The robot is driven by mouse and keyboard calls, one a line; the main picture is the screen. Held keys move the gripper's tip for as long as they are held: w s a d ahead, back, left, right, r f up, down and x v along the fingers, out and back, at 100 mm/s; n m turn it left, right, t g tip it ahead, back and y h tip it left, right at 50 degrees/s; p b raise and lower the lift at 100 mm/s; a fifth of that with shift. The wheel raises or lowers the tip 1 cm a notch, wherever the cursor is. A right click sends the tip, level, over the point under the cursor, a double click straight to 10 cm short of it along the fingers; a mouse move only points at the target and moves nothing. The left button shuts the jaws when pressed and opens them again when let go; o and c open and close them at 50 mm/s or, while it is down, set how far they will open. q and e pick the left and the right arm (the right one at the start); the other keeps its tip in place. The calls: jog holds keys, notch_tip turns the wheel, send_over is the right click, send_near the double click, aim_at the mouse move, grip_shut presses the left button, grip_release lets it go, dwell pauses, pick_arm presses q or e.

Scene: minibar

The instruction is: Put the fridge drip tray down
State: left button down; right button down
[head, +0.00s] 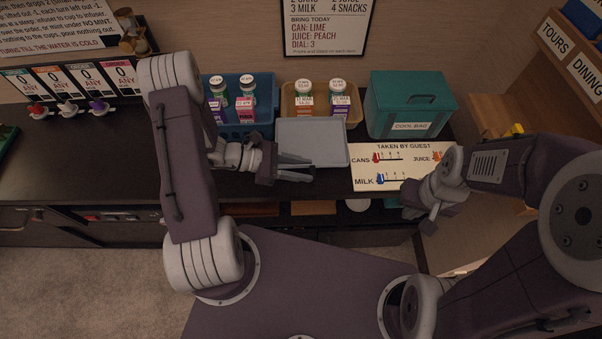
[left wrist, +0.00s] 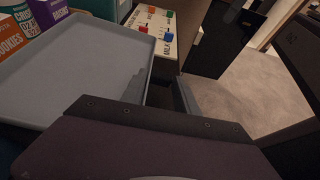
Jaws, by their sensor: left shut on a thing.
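The drip tray is a flat grey tray with a low rim (head: 325,143), over the dark counter in front of the tan bin. It also shows large at the left in the left wrist view (left wrist: 85,75). My left gripper (head: 308,168) is at the tray's front left edge, with its fingers pointing right, shut on the tray's rim. In the left wrist view the fingers (left wrist: 165,95) lie along the tray's right side. I cannot tell whether the tray touches the counter. My right gripper (head: 420,215) is at the counter's front edge, with its fingertips partly hidden.
Behind the tray stand a blue bin (head: 232,131) and a tan bin (head: 290,110) with bottles and packets. A teal cool bag (head: 408,104) stands to the right. A guest board (head: 365,172) with sliders lies right of the tray. The counter left of my left arm (head: 90,160) is clear.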

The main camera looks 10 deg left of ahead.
pick_arm(q)
notch_tip(320, 180, down, 3)
jog(key=shift+s+f, duration=0.1)
jog(key=c, duration=1.1)
grip_release()
jog(key=shift+o, duration=0.8)
jog(key=shift+s, duration=0.1)
pick_arm(e)
jog(key=shift+s+f, duration=0.15)
jog(key=shift+f, duration=0.15)
